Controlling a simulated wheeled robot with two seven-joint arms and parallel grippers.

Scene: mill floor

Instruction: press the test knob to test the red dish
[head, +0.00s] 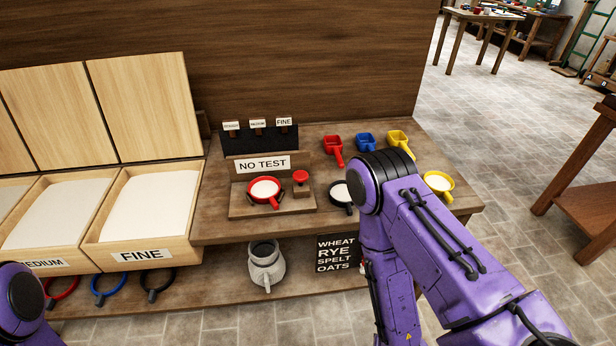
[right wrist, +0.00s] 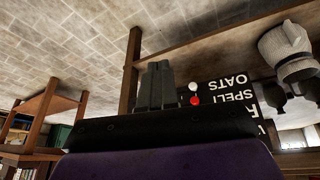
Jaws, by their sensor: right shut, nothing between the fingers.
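The red dish (head: 265,190), filled with white flour-like stuff, sits on a wooden test stand (head: 246,212) on the bench in the head view. The red test knob (head: 300,177) stands on a small block just right of the dish. A "NO TEST" sign (head: 262,164) is behind them. My right gripper (right wrist: 155,87) shows in the right wrist view, its fingers shut and empty, apart from the dish and knob. In the head view my right arm hides it, low in front of the bench's right part. My left gripper is out of view; only my left arm shows at lower left.
A black dish (head: 342,194) and a yellow dish (head: 438,184) stand right of the stand, partly behind my right arm. Red (head: 333,147), blue (head: 365,141) and yellow (head: 398,138) scoops lie behind. A grey jug (head: 265,266) and grain board (head: 337,254) are below. Flour bins (head: 143,256) fill the left.

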